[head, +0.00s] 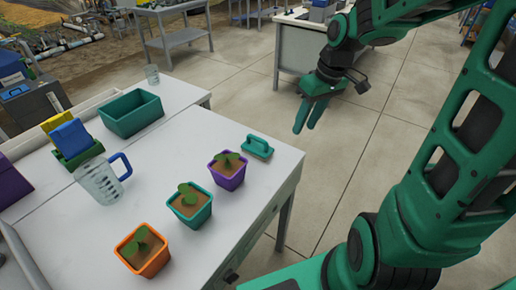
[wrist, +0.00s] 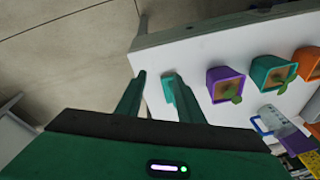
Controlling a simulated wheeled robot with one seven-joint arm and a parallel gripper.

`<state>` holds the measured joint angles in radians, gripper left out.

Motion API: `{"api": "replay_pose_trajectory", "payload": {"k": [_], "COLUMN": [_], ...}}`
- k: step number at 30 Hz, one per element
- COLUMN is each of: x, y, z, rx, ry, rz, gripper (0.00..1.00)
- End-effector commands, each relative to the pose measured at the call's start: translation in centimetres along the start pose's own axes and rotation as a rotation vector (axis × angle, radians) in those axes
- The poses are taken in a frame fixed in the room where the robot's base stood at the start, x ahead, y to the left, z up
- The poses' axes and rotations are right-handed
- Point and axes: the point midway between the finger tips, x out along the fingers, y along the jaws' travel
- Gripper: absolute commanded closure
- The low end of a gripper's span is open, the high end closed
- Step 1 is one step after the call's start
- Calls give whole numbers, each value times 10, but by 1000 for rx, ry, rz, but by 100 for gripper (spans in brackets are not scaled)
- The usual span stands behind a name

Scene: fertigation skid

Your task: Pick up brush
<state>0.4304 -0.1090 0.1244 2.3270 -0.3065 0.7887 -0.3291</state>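The brush (head: 257,147) is a small teal block with a raised handle. It lies on the white table near its far right corner, beside the purple pot. In the wrist view the brush (wrist: 167,90) shows just beyond the fingers, partly hidden by the right one. My gripper (head: 304,129) is above and to the right of the brush in the head view, out past the table edge. Its two green fingers (wrist: 156,76) are apart with nothing between them, and they do not touch the brush.
Purple (head: 227,171), teal (head: 190,205) and orange (head: 143,251) seedling pots stand in a row by the brush. A clear jug (head: 98,182), a teal bin (head: 132,113) and a glass (head: 152,75) stand farther left. Open floor lies right of the table.

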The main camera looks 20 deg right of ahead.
Motion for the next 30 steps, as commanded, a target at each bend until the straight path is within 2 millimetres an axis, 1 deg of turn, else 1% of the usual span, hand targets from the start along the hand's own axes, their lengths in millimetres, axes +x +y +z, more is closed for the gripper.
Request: {"api": "replay_pose_trajectory", "payload": {"k": [1,3,6,9,13,21,28,30], "x": [9,17,24,27,36,73,86,93], "y": [-5,-15,-28,-36,-41,-47,-49,-48], "z": [-20,-44,-68,-82,-90,-94,-96,-97], "rx": [-67,-155,-245,-299,-324,-323,-322,-321], "ry": [20,56,101,131,146,146,146,145], "rz": [-38,-84,-136,-168,-185,-184,-182,-183], "gripper": [66,66,66,66,66,66,66,66]}}
